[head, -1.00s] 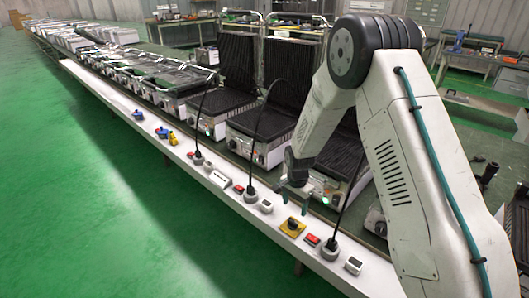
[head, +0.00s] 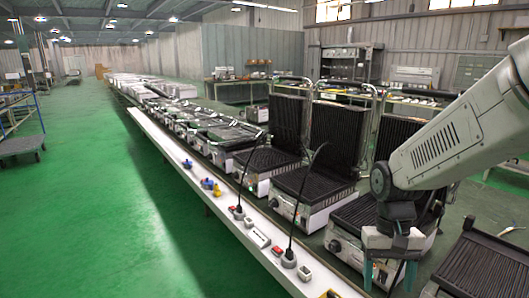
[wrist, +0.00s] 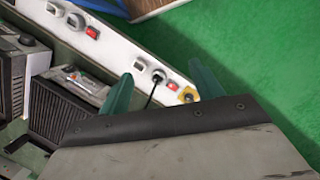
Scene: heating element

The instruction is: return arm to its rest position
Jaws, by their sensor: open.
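My white arm (head: 450,140) reaches in from the right side of the head view and bends down at a dark wrist joint. My gripper (head: 389,276) hangs below it, pointing down, in front of the contact grills at the right. Its two green fingers are spread and nothing shows between them. In the wrist view my gripper (wrist: 161,90) also shows open, with its fingertips toward the white ledge. A yellow switch block (wrist: 188,94) shows there beside one finger. I cannot tell the height of the fingers above the ledge.
A long row of black-plated grills (head: 270,145) runs away along the green bench. The white ledge (head: 225,215) along its front carries plugs, red switches and blue and yellow pieces. Open green floor (head: 90,210) lies at left, with a cart (head: 22,140) at its edge.

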